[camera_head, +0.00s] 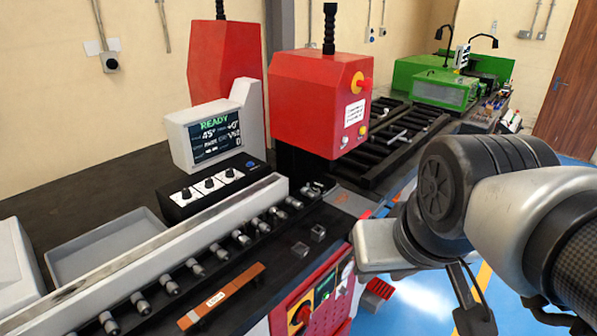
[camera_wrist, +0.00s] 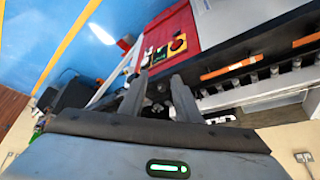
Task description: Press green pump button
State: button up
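The bender's red front control panel (camera_head: 312,300) is at the bottom centre of the head view. It carries an orange-red rotary knob (camera_head: 300,317) and a small dark panel with green on it (camera_head: 325,287). I cannot single out the green pump button there. In the wrist view the panel's yellow plate with a dark knob (camera_wrist: 178,44) and a small green patch (camera_wrist: 161,54) show beyond my fingers. My gripper (camera_wrist: 158,88) is open, with its two grey fingers apart and nothing seen between them. The fingers point toward the panel area and appear apart from it.
A red press head (camera_head: 318,100) stands on the dark bench beside a grey screen (camera_head: 208,135) reading READY. An orange bar (camera_head: 220,298) lies in front of a row of rollers. Green machinery (camera_head: 440,85) is at the back.

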grip_shut()
dwell(1.4)
